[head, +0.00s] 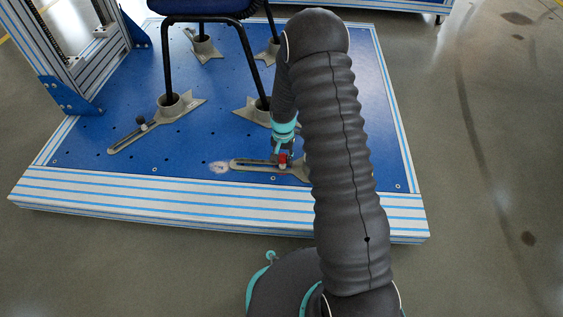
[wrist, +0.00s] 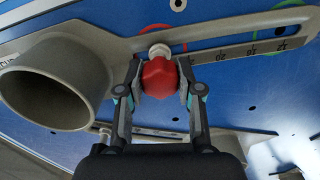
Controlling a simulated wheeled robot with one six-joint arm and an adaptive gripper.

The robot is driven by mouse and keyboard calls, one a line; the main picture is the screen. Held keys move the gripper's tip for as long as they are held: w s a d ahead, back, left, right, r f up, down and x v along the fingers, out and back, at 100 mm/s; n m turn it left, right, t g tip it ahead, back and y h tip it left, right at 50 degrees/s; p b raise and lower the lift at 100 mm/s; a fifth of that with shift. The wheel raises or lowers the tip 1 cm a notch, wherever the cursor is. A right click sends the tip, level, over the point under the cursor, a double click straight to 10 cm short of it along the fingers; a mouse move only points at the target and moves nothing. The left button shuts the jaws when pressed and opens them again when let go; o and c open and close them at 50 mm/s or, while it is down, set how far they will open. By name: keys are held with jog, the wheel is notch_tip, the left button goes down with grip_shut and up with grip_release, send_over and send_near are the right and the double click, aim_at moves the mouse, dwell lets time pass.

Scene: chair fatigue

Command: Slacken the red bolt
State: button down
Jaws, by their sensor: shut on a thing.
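The red bolt (wrist: 159,78) has a knobbed red head and sits at the slot of a grey metal clamp arm (wrist: 235,38) in the wrist view. A pale round collar (wrist: 160,50) shows just beyond the head. My gripper (wrist: 160,88) is shut on the red head, one finger on each side. In the head view the red bolt (head: 283,159) is small, on the slotted clamp (head: 245,164) near the platform's front edge. My gripper (head: 283,150) is over it from above, and my arm hides the clamp's right part.
A grey cup-shaped socket (wrist: 60,82) stands left of the bolt in the wrist view. The blue platform (head: 190,150) carries a chair (head: 210,10) with its legs in similar sockets. A dark bolt (head: 141,121) sits on the left clamp. Floor at the right is clear.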

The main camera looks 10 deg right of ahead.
jog(key=shift+n, duration=2)
jog(key=c, duration=0.8)
grip_release()
jog(key=shift+o, duration=0.2)
jog(key=m, duration=0.4)
